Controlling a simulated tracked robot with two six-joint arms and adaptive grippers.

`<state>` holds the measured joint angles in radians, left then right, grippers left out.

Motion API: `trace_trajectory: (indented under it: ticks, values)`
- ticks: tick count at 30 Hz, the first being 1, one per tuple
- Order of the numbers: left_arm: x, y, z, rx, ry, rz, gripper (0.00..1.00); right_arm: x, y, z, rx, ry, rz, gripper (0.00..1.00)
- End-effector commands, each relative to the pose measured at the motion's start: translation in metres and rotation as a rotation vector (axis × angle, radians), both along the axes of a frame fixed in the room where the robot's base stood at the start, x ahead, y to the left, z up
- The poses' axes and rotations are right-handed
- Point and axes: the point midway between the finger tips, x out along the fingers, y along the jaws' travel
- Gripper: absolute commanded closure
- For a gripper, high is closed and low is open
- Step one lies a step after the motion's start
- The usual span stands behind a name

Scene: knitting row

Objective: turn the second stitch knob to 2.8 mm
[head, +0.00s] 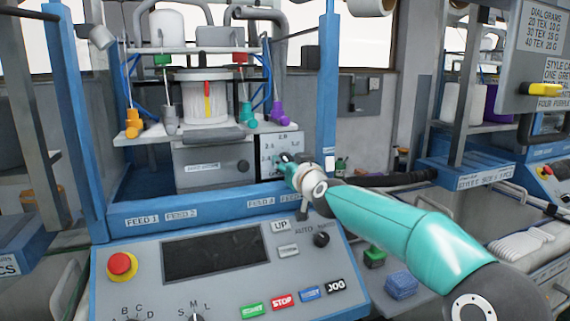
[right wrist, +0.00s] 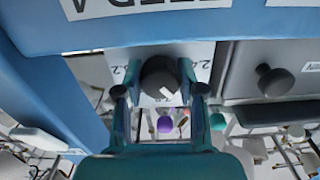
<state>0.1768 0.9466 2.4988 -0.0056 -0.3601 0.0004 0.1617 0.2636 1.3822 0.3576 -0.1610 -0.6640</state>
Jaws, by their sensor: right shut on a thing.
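The stitch knob (right wrist: 160,77) is a dark round knob with a white mark on its face, pointing to the lower right in the right wrist view. It sits on a pale dial plate (head: 283,141) with printed numbers; 2.8 is at the top in the head view, with 2.5 below and left. My right gripper (head: 285,160) is at this plate and hides the knob in the head view. In the right wrist view its two fingers (right wrist: 158,100) are shut on the knob, one on each side. My left gripper is not in view.
A grey box (head: 205,165) with another dark knob (head: 243,167) stands left of the dial plate. A blue rail (head: 200,211) runs below, above the control panel (head: 120,292) with its red button (head: 122,266). A blue post (head: 327,80) rises right of the dial.

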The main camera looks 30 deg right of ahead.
Motion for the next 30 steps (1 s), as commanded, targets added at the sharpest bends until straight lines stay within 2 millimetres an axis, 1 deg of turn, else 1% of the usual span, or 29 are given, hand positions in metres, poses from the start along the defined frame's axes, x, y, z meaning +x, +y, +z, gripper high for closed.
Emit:
trace_trajectory:
  ticks: [5,21,30]
  values:
    - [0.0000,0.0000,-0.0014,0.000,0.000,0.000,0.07,0.0004,0.0003,0.0014,0.097,-0.027,0.001,0.96]
    - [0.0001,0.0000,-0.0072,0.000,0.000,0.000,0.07,-0.0009,-0.0019,0.0032,0.493,-0.125,-0.002,0.96]
    - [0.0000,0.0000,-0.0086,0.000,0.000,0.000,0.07,-0.0017,-0.0032,0.0044,0.603,-0.154,-0.005,0.96]
